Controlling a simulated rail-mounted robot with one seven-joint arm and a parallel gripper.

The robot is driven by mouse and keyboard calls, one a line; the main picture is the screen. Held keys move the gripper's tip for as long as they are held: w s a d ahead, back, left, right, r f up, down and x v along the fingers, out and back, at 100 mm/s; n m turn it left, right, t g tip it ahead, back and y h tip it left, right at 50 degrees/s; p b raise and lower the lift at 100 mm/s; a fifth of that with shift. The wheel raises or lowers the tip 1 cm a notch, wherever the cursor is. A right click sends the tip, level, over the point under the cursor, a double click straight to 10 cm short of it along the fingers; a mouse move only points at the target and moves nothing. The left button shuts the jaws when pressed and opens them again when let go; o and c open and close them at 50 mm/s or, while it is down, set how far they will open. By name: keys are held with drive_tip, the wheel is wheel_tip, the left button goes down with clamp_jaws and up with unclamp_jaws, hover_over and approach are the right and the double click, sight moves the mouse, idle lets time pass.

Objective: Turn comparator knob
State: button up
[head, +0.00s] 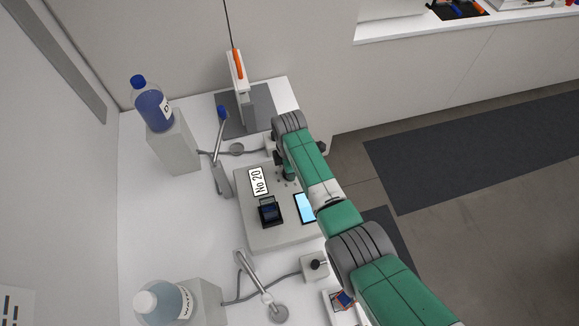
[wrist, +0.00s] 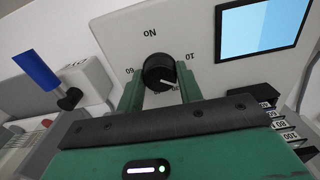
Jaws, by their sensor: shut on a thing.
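The comparator is a pale grey box (head: 255,235) on the white bench, with a "No 20" label (head: 259,182), a dark square port (head: 270,213) and a lit blue screen (head: 305,208). Its black round knob (wrist: 158,70) shows in the wrist view, with a white pointer line and a printed number scale around it, partly hidden. My gripper (wrist: 158,82) is shut on the knob, one green finger on each side. In the head view my gripper (head: 284,168) is over the box's far right part, and my arm hides the knob there.
A blue-tipped lever (head: 222,113) and a stand with an orange handle (head: 239,68) are behind the box. A blue bottle (head: 152,110) stands on a block at left, another bottle (head: 165,302) at front left. A rack of numbered cards (wrist: 285,128) is at right in the wrist view.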

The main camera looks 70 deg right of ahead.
drive_tip(key=shift+n, duration=0.5)
drive_tip(key=o, duration=1)
wheel_tip(320, 180, up, 8)
drive_tip(key=shift+f+p, duration=0.1)
drive_tip(key=shift+p, duration=0.4)
